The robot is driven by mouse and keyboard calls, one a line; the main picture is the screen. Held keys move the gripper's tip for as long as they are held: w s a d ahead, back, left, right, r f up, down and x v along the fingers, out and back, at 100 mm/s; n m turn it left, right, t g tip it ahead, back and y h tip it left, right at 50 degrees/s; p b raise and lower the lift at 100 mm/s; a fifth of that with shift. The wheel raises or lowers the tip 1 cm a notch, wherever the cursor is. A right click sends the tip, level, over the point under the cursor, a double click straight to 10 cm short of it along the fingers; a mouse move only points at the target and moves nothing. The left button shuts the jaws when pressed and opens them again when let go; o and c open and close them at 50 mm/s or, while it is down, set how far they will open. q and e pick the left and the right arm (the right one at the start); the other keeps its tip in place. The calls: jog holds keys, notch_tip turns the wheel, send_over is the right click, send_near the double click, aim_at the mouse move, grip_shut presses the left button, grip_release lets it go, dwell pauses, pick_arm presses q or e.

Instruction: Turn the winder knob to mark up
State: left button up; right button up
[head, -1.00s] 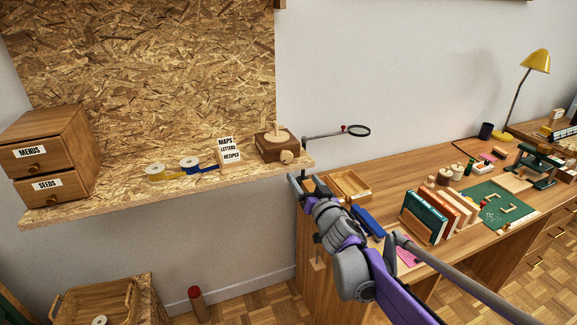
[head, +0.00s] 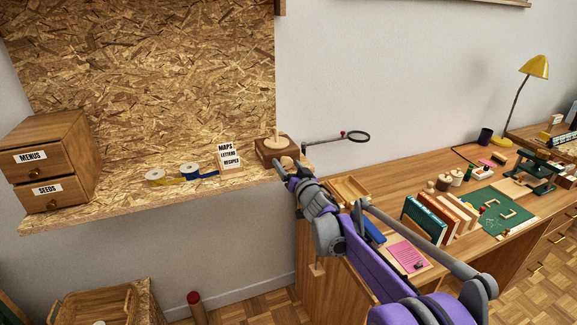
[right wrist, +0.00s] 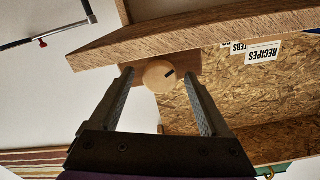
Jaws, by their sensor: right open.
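The winder is a dark wooden box (head: 268,150) with a pale upright spool post, at the right end of the OSB shelf. Its pale round knob (right wrist: 157,77) is on the front and bears a short dark mark. In the right wrist view the mark sits right of the knob's centre, tilted. My right gripper (right wrist: 159,77) is open, with one finger on each side of the knob. I cannot tell whether either finger touches it. In the head view the gripper (head: 290,170) partly covers the knob. My left gripper is not in view.
A magnifier arm (head: 345,138) extends just right of the winder. A label card (head: 229,156) and tape rolls (head: 190,169) stand left of it on the shelf. The desk (head: 395,185) below right holds a wooden tray (head: 348,188) and books (head: 432,218).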

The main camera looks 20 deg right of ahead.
grip_shut()
dwell(0.4)
jog(key=shift+n, duration=0.3)
jog(key=n, duration=0.5)
jog(key=n+p, duration=0.1)
jog(key=n, duration=0.4)
jog(key=shift+n, duration=0.3)
dwell(0.4)
grip_release()
